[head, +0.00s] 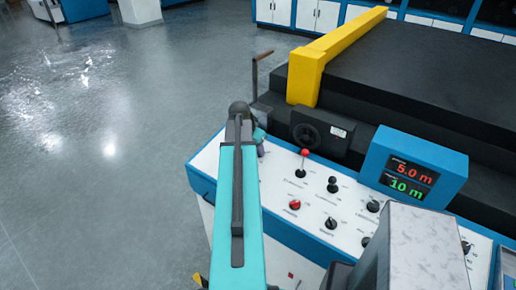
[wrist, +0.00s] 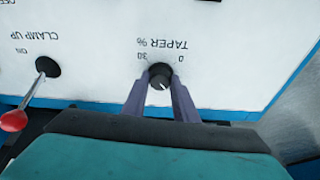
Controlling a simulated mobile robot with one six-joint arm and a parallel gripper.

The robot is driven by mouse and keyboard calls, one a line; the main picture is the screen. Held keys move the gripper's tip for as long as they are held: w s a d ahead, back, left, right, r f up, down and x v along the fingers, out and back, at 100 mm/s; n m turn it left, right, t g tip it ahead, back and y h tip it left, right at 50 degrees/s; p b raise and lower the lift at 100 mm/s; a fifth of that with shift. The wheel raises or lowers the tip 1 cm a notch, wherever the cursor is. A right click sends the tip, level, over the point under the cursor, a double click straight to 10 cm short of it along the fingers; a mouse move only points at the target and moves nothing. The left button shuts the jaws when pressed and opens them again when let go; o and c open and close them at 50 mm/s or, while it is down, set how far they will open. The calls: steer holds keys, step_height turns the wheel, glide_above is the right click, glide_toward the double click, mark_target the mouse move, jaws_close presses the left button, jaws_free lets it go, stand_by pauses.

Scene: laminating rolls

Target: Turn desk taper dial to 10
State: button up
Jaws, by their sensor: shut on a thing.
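The taper dial (wrist: 160,74) is a small black knob on the white panel, under an upside-down "TAPER %" label. The marks 30 and 0 stand on its left and right in the wrist view. A short pale pointer line shows on its face; its exact reading is too small to tell. My gripper (wrist: 160,84) has its two purple-grey fingers on either side of the dial and is shut on it. In the head view my turquoise arm reaches to the panel's left end and hides the dial and most of the gripper.
A red-tipped clamp lever (wrist: 14,120) stands left of the gripper in the wrist view. The white control panel (head: 265,190) carries several knobs and levers. A blue display (head: 413,165) reads 5.0 m and 10 m. Open floor (head: 110,130) lies left.

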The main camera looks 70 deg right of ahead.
steer(key=shift+s+a+n+b, duration=0.1)
steer(key=shift+s+n+b, duration=0.15)
steer(key=shift+n, duration=0.25)
steer(key=o, duration=1)
steer(key=shift+o, duration=0.3)
steer(key=shift+w, duration=0.1)
steer(key=shift+r, duration=0.2)
steer(key=shift+b+v, duration=0.85)
steer(key=shift+v, duration=1.1)
steer(key=s+b+v, duration=0.1)
steer(key=b+v, duration=0.1)
steer(key=v, duration=0.7)
steer(key=shift+w+r+b, duration=0.2)
steer(key=shift+w+b, duration=0.15)
steer(key=shift+w, duration=0.05)
steer(key=shift+a, duration=0.15)
